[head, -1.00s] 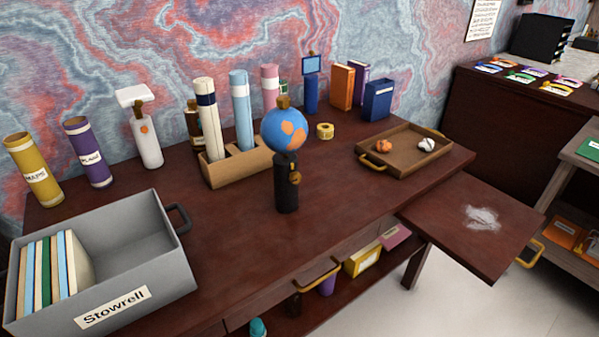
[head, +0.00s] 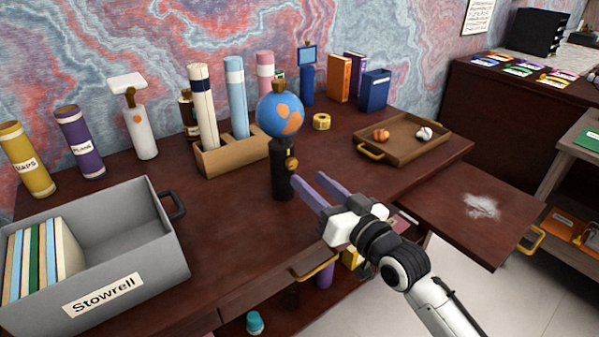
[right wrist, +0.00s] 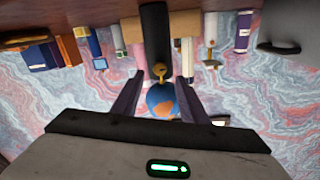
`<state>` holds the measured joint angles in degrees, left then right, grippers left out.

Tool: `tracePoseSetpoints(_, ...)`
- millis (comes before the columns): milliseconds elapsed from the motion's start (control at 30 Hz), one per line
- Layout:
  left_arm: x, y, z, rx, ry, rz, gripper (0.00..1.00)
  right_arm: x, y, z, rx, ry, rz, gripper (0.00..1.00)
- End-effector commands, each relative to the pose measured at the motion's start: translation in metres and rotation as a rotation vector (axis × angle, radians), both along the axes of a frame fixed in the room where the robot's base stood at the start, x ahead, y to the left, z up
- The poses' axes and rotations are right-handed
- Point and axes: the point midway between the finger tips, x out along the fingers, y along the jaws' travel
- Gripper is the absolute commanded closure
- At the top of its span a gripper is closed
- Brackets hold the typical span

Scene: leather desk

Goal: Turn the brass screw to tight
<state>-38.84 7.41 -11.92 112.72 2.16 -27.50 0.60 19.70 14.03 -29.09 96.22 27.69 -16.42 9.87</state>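The brass screw (head: 292,163) sits on the side of a black upright post that carries a blue and orange globe (head: 280,115). In the right wrist view the brass screw (right wrist: 159,70) shows between my fingers, beyond their tips, with the globe (right wrist: 163,101) beside it. My right gripper (head: 308,183) is open and empty, its two purple fingers pointing at the post from the right. The fingertips look close to the screw but apart from it. My left gripper is not in view.
A grey bin (head: 95,262) with folders stands at the front left. A wooden holder (head: 234,157) with rolled tubes is behind the post. A brown tray (head: 405,146) with two small objects lies at the right. Desk surface around the post is clear.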

Motion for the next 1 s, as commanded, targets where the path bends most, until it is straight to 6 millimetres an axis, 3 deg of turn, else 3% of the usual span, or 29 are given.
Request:
tracePoseSetpoints(100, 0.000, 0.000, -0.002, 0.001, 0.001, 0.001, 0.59, 0.019, 0.013, 0.000, 0.002, 0.000, 0.001, 0.60)
tracePoseSetpoints(300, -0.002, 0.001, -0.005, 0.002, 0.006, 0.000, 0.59, 0.040, 0.026, 0.000, 0.000, -0.001, 0.000, 0.60)
tracePoseSetpoints(700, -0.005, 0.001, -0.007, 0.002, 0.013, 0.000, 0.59, 0.046, 0.030, 0.000, -0.001, -0.001, 0.000, 0.60)
tracePoseSetpoints(933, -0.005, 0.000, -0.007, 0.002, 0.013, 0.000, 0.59, 0.046, 0.029, 0.000, -0.001, -0.001, 0.000, 0.99)
tracePoseSetpoints(1000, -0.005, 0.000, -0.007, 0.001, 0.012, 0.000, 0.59, 0.046, 0.029, 0.000, -0.001, -0.001, 0.000, 1.00)
